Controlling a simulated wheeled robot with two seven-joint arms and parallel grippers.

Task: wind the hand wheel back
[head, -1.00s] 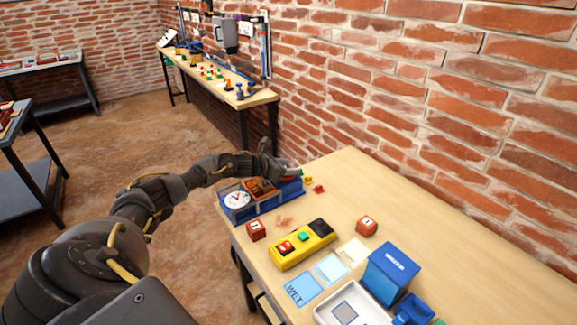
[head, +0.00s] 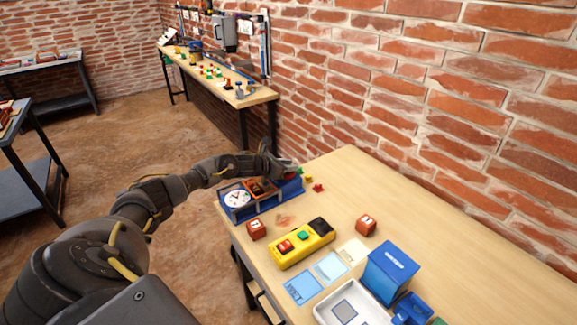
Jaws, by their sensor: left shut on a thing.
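The blue test rig (head: 268,203) stands at the far left corner of the wooden bench. It has a round white dial (head: 237,198) on its left part and an orange-brown block (head: 258,188) in its middle. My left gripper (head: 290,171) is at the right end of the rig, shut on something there. The hand wheel itself cannot be made out; the gripper and wrist cover that end. A bit of red and green shows at the fingertips. My right gripper is not in view.
A yellow control box (head: 302,246) with red and green buttons lies in front of the rig, between two red blocks (head: 256,230) (head: 366,225). A blue box (head: 388,270) and white tray (head: 328,314) stand nearer. Small red and yellow pieces lie by the gripper. A brick wall borders the bench.

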